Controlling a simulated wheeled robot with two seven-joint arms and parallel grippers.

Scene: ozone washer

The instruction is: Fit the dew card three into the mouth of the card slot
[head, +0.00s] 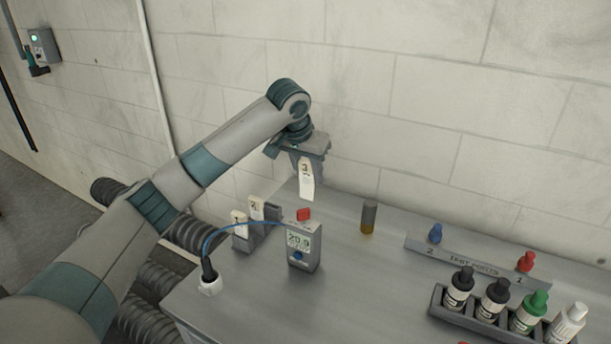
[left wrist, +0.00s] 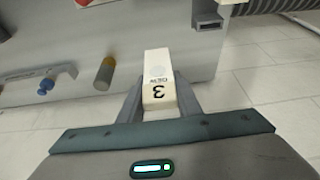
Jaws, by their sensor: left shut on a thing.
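The dew card three (head: 306,183) is a cream card marked 3, held upright in the air above the back left of the bench. My left gripper (head: 306,163) is shut on its upper part. In the left wrist view the card (left wrist: 157,70) shows its 3 and DEW between the fingers (left wrist: 157,104). A grey card holder (head: 262,234) stands below and to the left, with cards 1 (head: 239,222) and 2 (head: 256,207) in it. In the left wrist view a dark slot mouth (left wrist: 208,24) shows on a grey block, apart from the card. My right gripper is not in view.
A brown-based vial (head: 368,217), a port panel (head: 470,258) and a bottle rack (head: 490,321) stand to the right. The wall is behind.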

